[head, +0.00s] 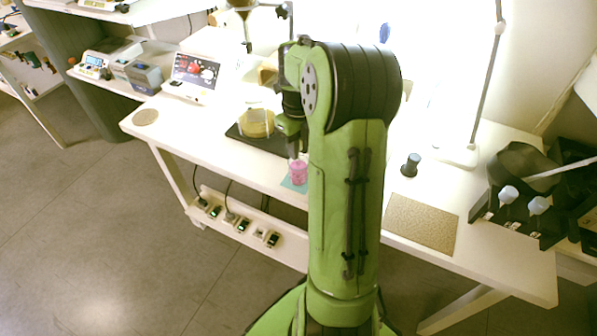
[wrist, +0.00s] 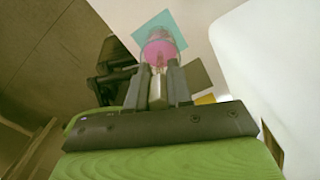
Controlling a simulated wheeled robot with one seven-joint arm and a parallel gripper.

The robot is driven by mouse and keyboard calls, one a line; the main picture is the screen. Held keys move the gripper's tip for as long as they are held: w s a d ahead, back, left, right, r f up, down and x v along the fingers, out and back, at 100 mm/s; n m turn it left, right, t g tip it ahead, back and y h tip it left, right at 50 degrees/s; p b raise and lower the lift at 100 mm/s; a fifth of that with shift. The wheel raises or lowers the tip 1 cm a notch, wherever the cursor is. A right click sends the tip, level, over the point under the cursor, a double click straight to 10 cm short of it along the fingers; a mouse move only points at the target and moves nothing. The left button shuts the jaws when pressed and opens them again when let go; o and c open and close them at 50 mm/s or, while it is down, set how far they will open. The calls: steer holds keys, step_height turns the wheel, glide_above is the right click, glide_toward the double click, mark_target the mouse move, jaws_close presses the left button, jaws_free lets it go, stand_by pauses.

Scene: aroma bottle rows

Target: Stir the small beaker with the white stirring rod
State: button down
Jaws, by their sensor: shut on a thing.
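The small beaker (head: 298,174) holds pink liquid and stands upright on a teal mat (head: 287,186) near the table's front edge. It also shows in the wrist view (wrist: 158,47), beyond my fingertips, on the same teal mat (wrist: 151,24). My gripper (wrist: 158,70) points down over the beaker and is shut on a pale, slim piece, the white stirring rod (wrist: 157,86). In the head view my gripper (head: 294,150) is partly hidden by my arm. The rod's lower end is lost against the pink beaker, so I cannot tell how deep it reaches.
A larger container with yellowish contents (head: 257,123) stands on a dark base (head: 237,134) behind and left. A black rack (head: 519,233) with white-topped items is at far right.

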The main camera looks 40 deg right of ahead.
steer(key=shift+r+p, duration=3.85)
steer(key=shift+r, duration=0.9)
steer(key=shift+f, duration=0.2)
